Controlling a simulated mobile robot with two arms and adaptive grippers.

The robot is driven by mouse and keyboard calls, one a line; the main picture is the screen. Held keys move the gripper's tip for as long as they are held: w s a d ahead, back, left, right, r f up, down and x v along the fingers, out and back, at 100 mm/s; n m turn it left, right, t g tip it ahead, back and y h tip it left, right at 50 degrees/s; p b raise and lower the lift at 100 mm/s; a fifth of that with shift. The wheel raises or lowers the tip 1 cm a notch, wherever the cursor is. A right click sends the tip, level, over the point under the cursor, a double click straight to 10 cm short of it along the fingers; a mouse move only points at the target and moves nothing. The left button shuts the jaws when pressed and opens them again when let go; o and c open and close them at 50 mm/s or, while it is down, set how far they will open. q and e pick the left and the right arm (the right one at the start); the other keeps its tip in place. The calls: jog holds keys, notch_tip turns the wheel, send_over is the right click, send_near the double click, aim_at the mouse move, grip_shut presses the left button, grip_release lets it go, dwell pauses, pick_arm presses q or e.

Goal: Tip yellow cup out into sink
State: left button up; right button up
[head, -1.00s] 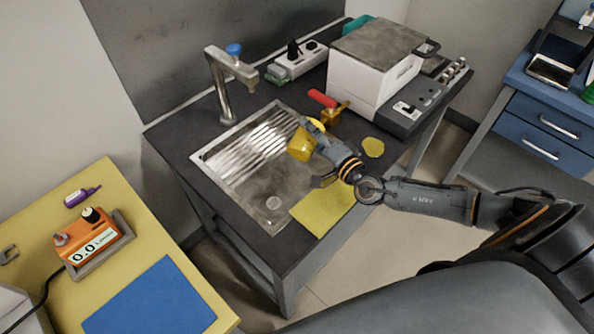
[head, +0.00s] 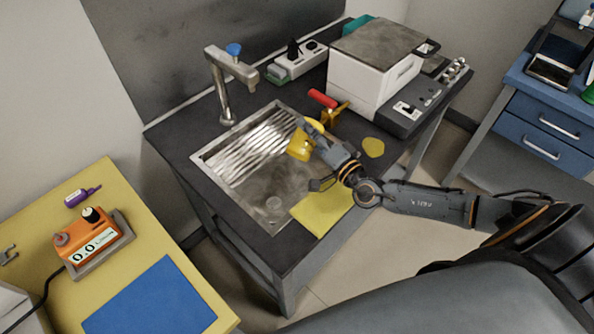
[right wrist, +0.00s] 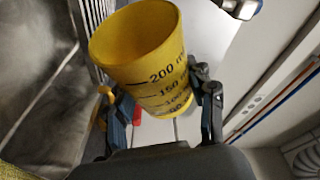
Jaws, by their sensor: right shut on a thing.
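The yellow cup (head: 300,147) is in my right gripper (head: 313,155), held above the right side of the steel sink (head: 213,174). The cup is tilted in the head view. In the right wrist view the cup (right wrist: 150,65) shows dark volume marks and part of its inner wall; its bottom inside is hidden. The fingers of my right gripper (right wrist: 158,95) are shut on its two sides. The sink's ribbed drainer is at the back and its drain (head: 273,204) at the front. My left gripper is out of view.
A faucet (head: 222,90) with a blue knob stands behind the sink. A red-handled yellow item (head: 324,99) and a white box device (head: 375,75) stand right of the sink. A yellow mat (head: 322,210) and a yellow disc (head: 373,148) lie on the counter.

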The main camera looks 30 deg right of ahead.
aim_at(305, 139)
jog(key=shift+s+a+r+n+t+y+b, duration=0.1)
jog(key=shift+s+a+r+n+t+y, duration=0.15)
jog(key=shift+n, duration=0.4)
jog(key=shift+s+a+r+n+t+y+b, duration=0.1)
jog(key=shift+s+a+r+n+t+b, duration=0.15)
jog(key=shift+n, duration=0.35)
jog(key=shift+s+a+r+n+t+y, duration=0.1)
jog(key=shift+a+r+n+t+y, duration=0.2)
jog(key=shift+n, duration=0.35)
dwell(1.1)
jog(key=shift+f, duration=0.2)
dwell(0.5)
